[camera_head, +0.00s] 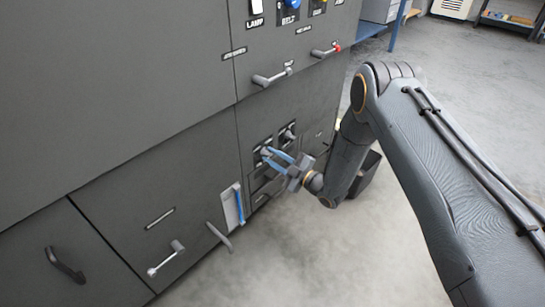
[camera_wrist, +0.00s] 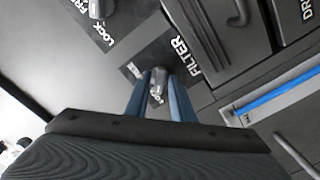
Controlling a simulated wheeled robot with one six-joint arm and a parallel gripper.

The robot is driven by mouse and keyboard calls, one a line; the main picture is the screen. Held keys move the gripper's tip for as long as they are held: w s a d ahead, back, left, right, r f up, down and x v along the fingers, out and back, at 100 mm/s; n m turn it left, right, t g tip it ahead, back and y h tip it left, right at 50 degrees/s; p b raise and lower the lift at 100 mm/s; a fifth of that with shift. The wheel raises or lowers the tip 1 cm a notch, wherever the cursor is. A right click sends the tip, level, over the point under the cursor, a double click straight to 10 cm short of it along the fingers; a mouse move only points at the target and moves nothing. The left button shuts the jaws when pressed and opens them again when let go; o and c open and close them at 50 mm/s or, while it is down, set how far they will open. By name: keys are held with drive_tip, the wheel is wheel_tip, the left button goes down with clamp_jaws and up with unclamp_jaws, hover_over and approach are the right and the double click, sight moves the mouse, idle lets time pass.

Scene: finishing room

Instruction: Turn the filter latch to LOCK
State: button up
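The filter latch (camera_wrist: 158,82) is a small grey knob on a dark plate beside the white word FILTER (camera_wrist: 187,56). In the wrist view it stands between the two blue fingers of my gripper (camera_wrist: 159,90). The fingers are one on each side of it, close by; I cannot tell if they touch it. A white mark lies at the plate's upper left, and another shows partly between the fingers, too small to read surely. In the head view, my gripper (camera_head: 268,155) is at the dark cabinet front, and its fingers hide most of the latch.
A similar knob (camera_wrist: 99,9) with FREE and LOCK labels is close by at the upper left. A drawer with a grey handle (camera_wrist: 238,12) is at the right. Bar handles (camera_head: 272,77) stick out of the cabinet above. The floor at right is open.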

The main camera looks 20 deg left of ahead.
drive_tip(key=shift+o, duration=0.5)
drive_tip(key=p+v, duration=0.1)
drive_tip(key=v, duration=0.6)
drive_tip(key=shift+d+p, duration=0.35)
drive_tip(key=shift+d, duration=0.05)
drive_tip(key=shift+s, duration=0.1)
